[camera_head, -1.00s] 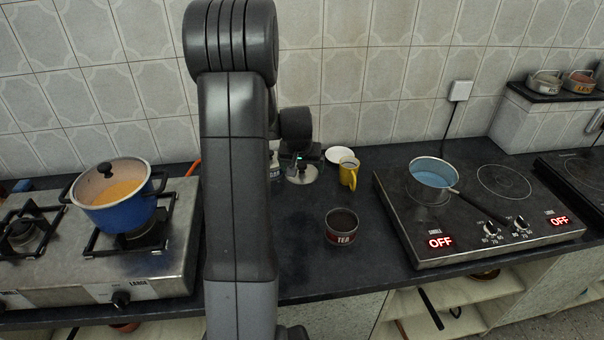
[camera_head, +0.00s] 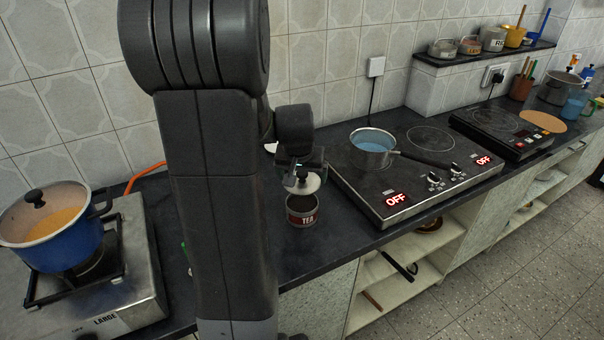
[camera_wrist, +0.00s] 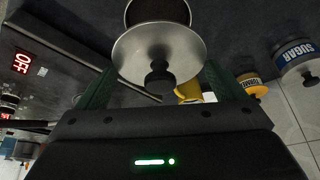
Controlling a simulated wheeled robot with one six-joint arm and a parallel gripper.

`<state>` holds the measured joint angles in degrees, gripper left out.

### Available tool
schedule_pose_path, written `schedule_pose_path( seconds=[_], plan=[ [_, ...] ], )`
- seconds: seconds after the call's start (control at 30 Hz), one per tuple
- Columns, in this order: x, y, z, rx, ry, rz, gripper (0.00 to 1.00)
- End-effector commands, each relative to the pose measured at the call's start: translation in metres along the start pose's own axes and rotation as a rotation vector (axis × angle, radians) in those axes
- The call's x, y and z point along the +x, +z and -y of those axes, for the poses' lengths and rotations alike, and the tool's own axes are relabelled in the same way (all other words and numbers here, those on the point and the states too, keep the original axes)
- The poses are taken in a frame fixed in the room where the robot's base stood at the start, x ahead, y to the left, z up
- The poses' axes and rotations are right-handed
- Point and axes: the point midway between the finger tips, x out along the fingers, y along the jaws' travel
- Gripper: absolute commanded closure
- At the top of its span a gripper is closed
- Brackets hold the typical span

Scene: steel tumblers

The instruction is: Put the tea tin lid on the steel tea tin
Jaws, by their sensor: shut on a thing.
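The steel tea tin (camera_head: 302,216), with a dark red TEA label, stands upright on the dark counter. The tea tin lid (camera_head: 311,184) is a pale steel disc with a black knob. My gripper (camera_head: 299,170) is shut on the lid and holds it close above the tin's mouth. In the wrist view the lid (camera_wrist: 132,55) sits between the two fingers, knob towards the camera. It overlaps part of the open tin (camera_wrist: 158,11) behind it. In the head view I cannot tell whether the lid touches the rim.
An electric hob (camera_head: 403,205) with a blue-filled saucepan (camera_head: 372,147) is close right of the tin. A gas stove with a blue pot (camera_head: 62,240) is at left. A yellow mug (camera_wrist: 188,91), a turmeric tin (camera_wrist: 251,86) and a sugar tin (camera_wrist: 296,62) show in the wrist view.

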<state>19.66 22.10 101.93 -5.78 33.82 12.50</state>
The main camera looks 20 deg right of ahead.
Motion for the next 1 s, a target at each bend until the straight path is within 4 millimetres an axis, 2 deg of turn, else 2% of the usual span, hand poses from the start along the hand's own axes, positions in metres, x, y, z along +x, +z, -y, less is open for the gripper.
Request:
schedule_pose_path(
  seconds=[0.37,0.8,1.0],
  plan=[
    [0.006,0.002,0.0,-0.001,0.0,0.0,0.32],
    [0.042,0.017,0.0,0.0,0.0,0.001,0.32],
    [0.05,0.021,0.0,0.0,-0.001,0.0,0.32]
  ],
)
